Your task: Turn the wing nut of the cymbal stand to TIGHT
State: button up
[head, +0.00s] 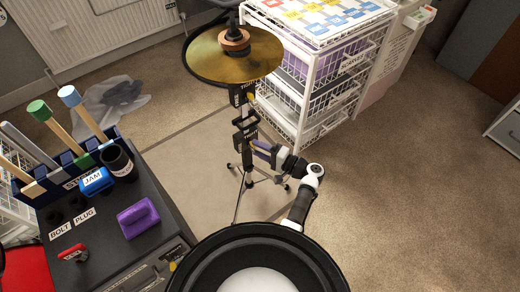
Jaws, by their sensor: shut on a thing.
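The cymbal stand (248,183) stands upright on its tripod legs in the middle of the head view. A brass cymbal (220,58) sits on top under a copper-coloured disc.
A white wire drawer rack (304,97) stands close behind the stand on the right. A dark cabinet (115,222) with a purple block (138,217), a blue JAM box (96,181) and wooden-handled tools is at left.

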jog(key=o, duration=1)
jog(key=shift+d, duration=0.1)
jog(key=b+v, duration=0.1)
jog(key=v, duration=1.2)
jog(key=shift+s+d, duration=0.15)
jog(key=shift+d, duration=0.15)
